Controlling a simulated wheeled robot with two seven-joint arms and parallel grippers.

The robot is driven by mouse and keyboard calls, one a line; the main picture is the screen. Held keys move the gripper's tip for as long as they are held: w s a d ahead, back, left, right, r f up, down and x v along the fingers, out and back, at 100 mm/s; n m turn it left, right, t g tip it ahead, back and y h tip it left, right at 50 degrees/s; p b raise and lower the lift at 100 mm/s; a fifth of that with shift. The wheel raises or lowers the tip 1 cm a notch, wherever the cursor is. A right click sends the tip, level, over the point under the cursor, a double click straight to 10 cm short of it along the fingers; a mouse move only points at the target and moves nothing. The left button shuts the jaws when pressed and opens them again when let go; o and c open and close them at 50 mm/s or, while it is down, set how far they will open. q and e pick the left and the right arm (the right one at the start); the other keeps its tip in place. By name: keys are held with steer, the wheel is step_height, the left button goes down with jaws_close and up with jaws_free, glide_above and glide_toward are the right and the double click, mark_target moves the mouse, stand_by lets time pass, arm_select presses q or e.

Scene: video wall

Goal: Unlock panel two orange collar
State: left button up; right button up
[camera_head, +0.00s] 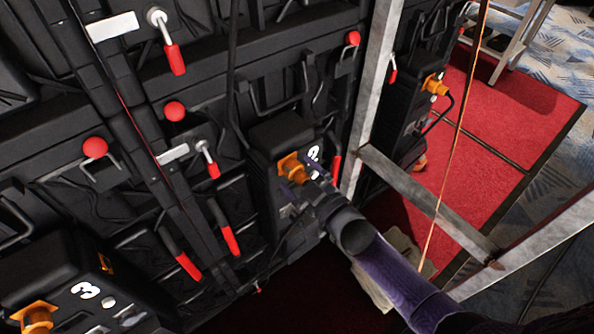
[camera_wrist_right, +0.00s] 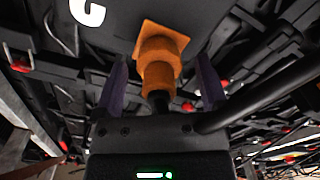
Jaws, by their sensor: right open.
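The orange collar (camera_head: 292,167) sits on a dark box (camera_head: 285,132) on the back of the video wall. A white label, partly hidden and probably a 2, is beside it. My right gripper (camera_head: 302,187) is at this collar, with the arm coming in from the lower right. In the right wrist view the collar (camera_wrist_right: 158,58), with its square flange, lies between the two open purple fingers (camera_wrist_right: 162,85). A gap shows on each side of it. The cable end below the collar is partly hidden by the gripper body. My left gripper is not in view.
A box marked 3 with an orange collar (camera_head: 37,316) is at the lower left. Another orange collar (camera_head: 435,84) is at the right behind a metal frame post (camera_head: 374,90). Red-ended levers (camera_head: 175,60) and black cables surround the boxes. Red carpet (camera_head: 500,110) lies beyond.

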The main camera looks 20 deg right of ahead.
steer(key=p+v, duration=0.2)
steer(key=v, duration=0.7)
steer(key=s+d+f+m+g+h, duration=0.25)
steer(key=s+f, duration=0.25)
steer(key=f, duration=0.4)
steer(key=s+d+f+m+g+h, duration=0.1)
steer(key=s+f+m+g+h, duration=0.1)
steer(key=s+f+g, duration=0.35)
steer(key=s+f+m+g, duration=0.1)
steer(key=s+f+g, duration=0.2)
steer(key=s, duration=0.6)
steer(key=s+f+m+g+h, duration=0.1)
steer(key=s+f+g, duration=0.2)
steer(key=s, duration=0.6)
steer(key=s+d+f+m+g+h, duration=0.1)
steer(key=s+f+g, duration=0.2)
steer(key=s+f, duration=0.4)
steer(key=shift+s, duration=0.95)
